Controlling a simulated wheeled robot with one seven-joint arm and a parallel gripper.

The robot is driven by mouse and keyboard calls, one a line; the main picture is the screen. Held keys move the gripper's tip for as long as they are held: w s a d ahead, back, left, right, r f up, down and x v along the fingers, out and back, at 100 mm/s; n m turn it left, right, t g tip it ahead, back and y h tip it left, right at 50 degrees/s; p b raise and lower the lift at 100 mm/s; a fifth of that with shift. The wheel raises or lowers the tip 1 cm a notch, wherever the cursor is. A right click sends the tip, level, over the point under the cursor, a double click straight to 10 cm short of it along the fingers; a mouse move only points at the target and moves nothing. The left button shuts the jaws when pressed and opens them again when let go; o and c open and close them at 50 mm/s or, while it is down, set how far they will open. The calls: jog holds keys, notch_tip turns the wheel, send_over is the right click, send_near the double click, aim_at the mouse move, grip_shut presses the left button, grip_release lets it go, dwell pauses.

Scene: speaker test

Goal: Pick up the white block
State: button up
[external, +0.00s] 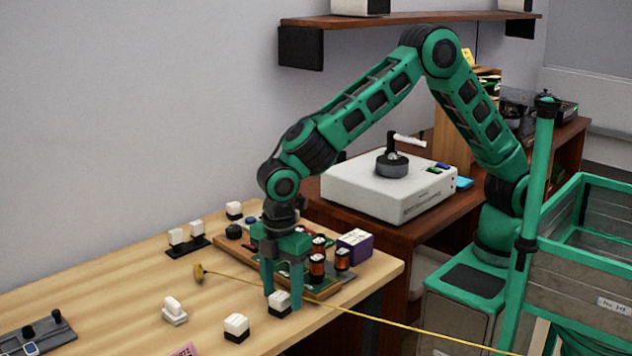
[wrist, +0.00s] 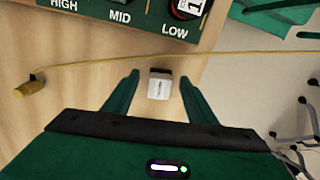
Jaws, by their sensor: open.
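A small white block (external: 279,305) with a dark top edge or base sits on the wooden table near its front right edge. In the wrist view the white block (wrist: 160,86) shows between my two green fingers, with a gap on each side. My gripper (external: 282,291) points down over this block and is open; it also shows in the wrist view (wrist: 159,79). I cannot tell whether the fingertips reach down to the table. Another white block (external: 236,326) stands to the left and nearer the camera. A white switch-like piece (external: 174,309) lies further left.
A thin yellow cord (external: 390,321) runs across the table past my fingers from a brass-coloured end (external: 198,272). A green board (wrist: 95,22) marked HIGH, MID, LOW lies just beyond. A purple box (external: 355,246) stands behind.

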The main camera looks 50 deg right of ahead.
aim_at(282, 293)
jog(key=shift+f, duration=0.55)
jog(key=shift+c, duration=0.7)
jog(key=c, duration=1)
jog(key=shift+r, duration=0.1)
notch_tip(282, 293, up, 18)
jog(key=shift+f, duration=0.1)
